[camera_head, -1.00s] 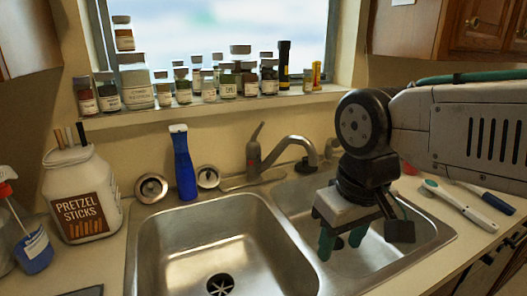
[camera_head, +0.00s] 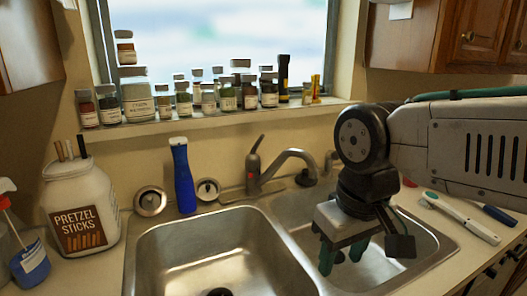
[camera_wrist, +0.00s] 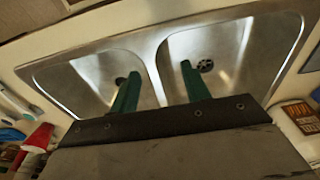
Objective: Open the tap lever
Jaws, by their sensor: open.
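The metal tap (camera_head: 287,160) stands behind the double sink, its curved spout reaching right. Its upright lever (camera_head: 256,150) rises at the left of the tap and leans slightly right. My gripper (camera_head: 343,257) hangs over the right basin, to the right of and nearer than the tap, clear of the lever. Its two green fingers are apart with nothing between them. In the wrist view my gripper (camera_wrist: 160,84) also shows open, above the sink basins. The tap and lever cannot be made out in the wrist view.
A blue bottle (camera_head: 183,175) stands left of the tap, and a pretzel jar (camera_head: 80,210) further left. Several small bottles line the window sill (camera_head: 160,126). Toothbrushes (camera_head: 460,217) lie on the right counter. The left basin (camera_head: 200,250) is empty.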

